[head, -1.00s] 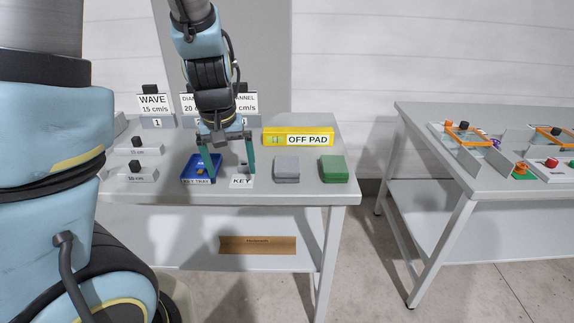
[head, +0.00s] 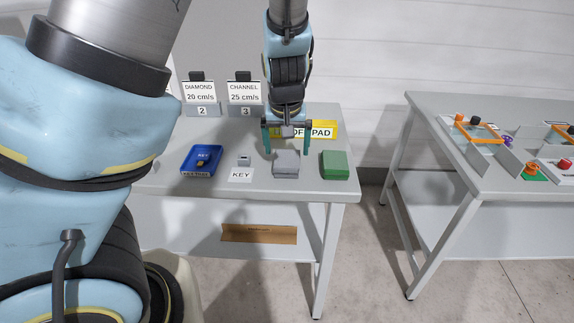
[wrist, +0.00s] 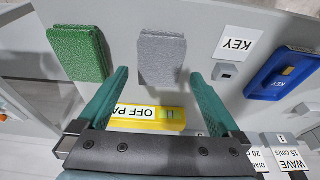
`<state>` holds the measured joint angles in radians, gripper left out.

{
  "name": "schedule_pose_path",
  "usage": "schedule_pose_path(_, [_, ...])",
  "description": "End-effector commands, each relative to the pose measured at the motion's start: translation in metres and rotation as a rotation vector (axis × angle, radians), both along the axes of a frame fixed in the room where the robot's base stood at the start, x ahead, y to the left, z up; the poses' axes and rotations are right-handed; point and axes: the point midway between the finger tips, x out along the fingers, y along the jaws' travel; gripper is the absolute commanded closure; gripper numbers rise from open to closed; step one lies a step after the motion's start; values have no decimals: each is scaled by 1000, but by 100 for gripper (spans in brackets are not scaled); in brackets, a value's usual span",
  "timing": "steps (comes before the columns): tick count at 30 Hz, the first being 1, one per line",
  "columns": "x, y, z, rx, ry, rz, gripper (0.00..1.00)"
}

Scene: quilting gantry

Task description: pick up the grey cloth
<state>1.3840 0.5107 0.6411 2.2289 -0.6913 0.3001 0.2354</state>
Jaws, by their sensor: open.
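The grey cloth (head: 286,163) is a small folded block lying flat near the table's front edge, left of the green cloth (head: 334,164). In the wrist view the grey cloth (wrist: 162,59) lies ahead of the fingers, roughly centred between them. My gripper (head: 286,152) is open and empty, with its fingers pointing down above and around the line of the grey cloth. In the wrist view my gripper (wrist: 160,85) has its teal fingers spread wide. I cannot tell the exact height above the cloth.
A blue key tray (head: 201,160) and a KEY label (head: 241,175) lie to the left. Labelled stands (head: 200,95) line the back. A second table (head: 480,185) stands at right.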

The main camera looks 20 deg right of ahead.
Motion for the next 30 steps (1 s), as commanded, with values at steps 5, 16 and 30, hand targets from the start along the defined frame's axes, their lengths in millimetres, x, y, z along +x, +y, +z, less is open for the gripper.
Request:
schedule_pose_path(5, [5, -1, -15, 2, 1, 1, 0])
schedule_pose_path(16, [16, -6, -52, 0, 0, 2, 0])
schedule_pose_path(30, [16, -7, -51, -1, 0, 0, 31])
